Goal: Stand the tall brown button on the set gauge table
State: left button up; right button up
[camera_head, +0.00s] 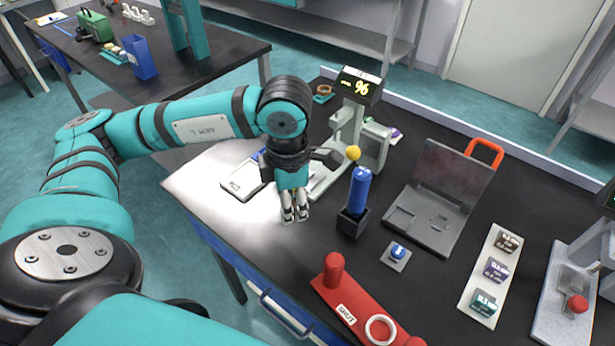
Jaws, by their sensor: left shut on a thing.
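My left gripper (295,215) points down over the near left part of the dark bench. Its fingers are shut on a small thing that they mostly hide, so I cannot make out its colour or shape. I do not see the tall brown button clearly anywhere. A pale grey gauge (347,128) with a black display (360,87) and a yellow knob (353,153) stands behind and to the right of the gripper. My wrist and forearm partly cover the gauge's lower part. My right gripper is not in view.
A blue cylinder in a black holder (353,222) stands close right of the gripper. A white flat device (240,184) lies left. A red rack (345,308), grey open case (425,235) and white strip with labelled blocks (472,304) occupy the right and front.

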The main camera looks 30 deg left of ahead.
pick_arm(q)
jog(key=n, duration=0.1)
jog(key=a+n, duration=0.1)
jog(key=shift+s+f+n, duration=0.1)
jog(key=shift+n, duration=0.3)
jog(key=shift+a+n, duration=0.1)
jog(key=shift+n, duration=0.3)
jog(key=w+a+p, duration=0.1)
jog(key=w, duration=0.4)
jog(key=w+a+f+p, duration=0.1)
jog(key=w+a, duration=0.1)
jog(key=w, duration=0.3)
jog(key=w+a+p, duration=0.2)
jog(key=w, duration=0.3)
jog(key=shift+f, duration=0.2)
jog(key=shift+w+f, duration=0.1)
notch_tip(320, 180, down, 3)
jog(key=shift+p, duration=0.75)
jog(key=shift+f, duration=0.2)
jog(key=shift+f, duration=0.1)
